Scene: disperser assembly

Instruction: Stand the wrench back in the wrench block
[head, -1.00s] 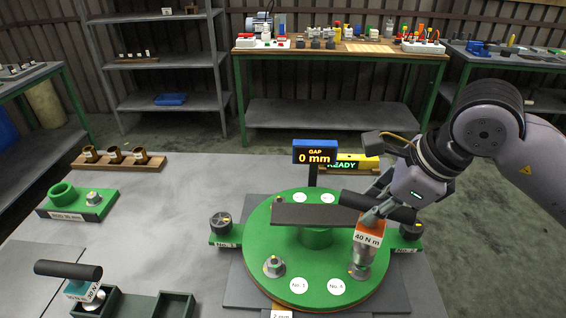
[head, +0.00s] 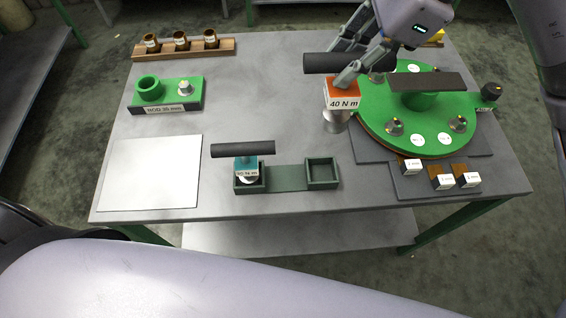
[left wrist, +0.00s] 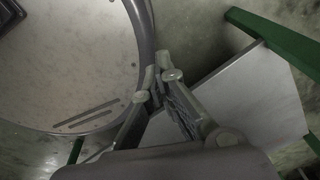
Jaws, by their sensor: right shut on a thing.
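My right gripper (head: 352,62) is shut on the wrench with an orange body (head: 342,88) marked 40 N m. The wrench has a black bar handle and a silver socket end, and is roughly upright at the left edge of the green round plate. I cannot tell whether its socket touches anything. The green wrench block (head: 288,178) sits at the table's front. Its left compartment holds a teal wrench (head: 246,165) with a black handle; its right compartment is empty. My left gripper (left wrist: 160,84) shows in the left wrist view, holding nothing visible, its fingertips close together.
The round green plate (head: 372,120) with nuts and a dark bar stands right of the wrench. Small labelled blocks (head: 442,180) lie at its front. A green fixture (head: 190,98), a wooden rack (head: 205,50) and a pale sheet (head: 150,172) are to the left. The table's middle is clear.

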